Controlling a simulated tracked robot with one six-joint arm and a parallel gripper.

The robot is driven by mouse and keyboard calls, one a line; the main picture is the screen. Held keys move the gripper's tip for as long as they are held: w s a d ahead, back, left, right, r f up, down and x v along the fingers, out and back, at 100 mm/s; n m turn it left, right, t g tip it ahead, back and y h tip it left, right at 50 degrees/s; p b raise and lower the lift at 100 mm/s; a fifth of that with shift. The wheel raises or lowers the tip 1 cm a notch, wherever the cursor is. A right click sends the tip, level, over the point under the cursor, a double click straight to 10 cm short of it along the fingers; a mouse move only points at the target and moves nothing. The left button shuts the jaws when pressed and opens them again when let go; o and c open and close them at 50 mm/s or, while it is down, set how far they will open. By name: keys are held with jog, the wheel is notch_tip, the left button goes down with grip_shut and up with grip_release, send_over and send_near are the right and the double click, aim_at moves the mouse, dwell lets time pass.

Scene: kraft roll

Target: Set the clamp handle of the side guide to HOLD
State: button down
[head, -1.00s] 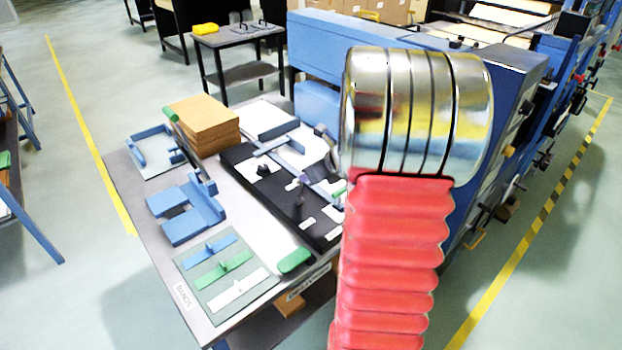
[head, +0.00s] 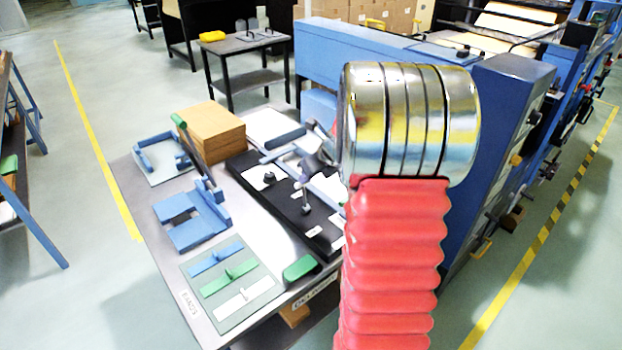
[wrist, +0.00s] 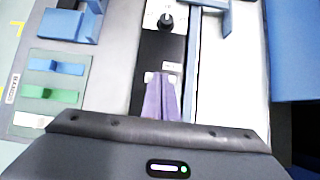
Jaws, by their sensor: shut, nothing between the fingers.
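The side guide's black base plate (head: 244,170) lies along the bench, with white labels and two dark upright knobs, one farther back (head: 269,178) and one nearer (head: 306,208). In the wrist view the black plate (wrist: 150,48) runs under my gripper. One knob (wrist: 166,20) stands on a white label at the top. My gripper (wrist: 162,76) is shut and empty, its purple fingers over the plate and hiding part of a white label. I cannot tell whether they touch anything. The lettering by the knobs is too small to read, so the handle's setting is unclear.
A blue rail (wrist: 190,60) runs close right of the fingers. Blue fixtures (head: 190,215), a green mat with coloured strips (head: 230,280) and a brown stack (head: 211,130) occupy the bench's left. The tall blue machine (head: 500,110) stands at right. My arm hides part of the bench.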

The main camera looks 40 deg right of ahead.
jog(key=shift+w+g, duration=0.7)
jog(key=shift+w, duration=0.25)
jog(key=shift+w+f, duration=0.2)
jog(key=shift+w, duration=0.6)
jog(key=shift+w+f, duration=0.25)
jog(key=shift+w, duration=0.5)
jog(key=shift+w+f, duration=0.2)
jog(key=shift+w, duration=0.6)
notch_tip(320, 180, up, 13)
jog(key=s, duration=0.1)
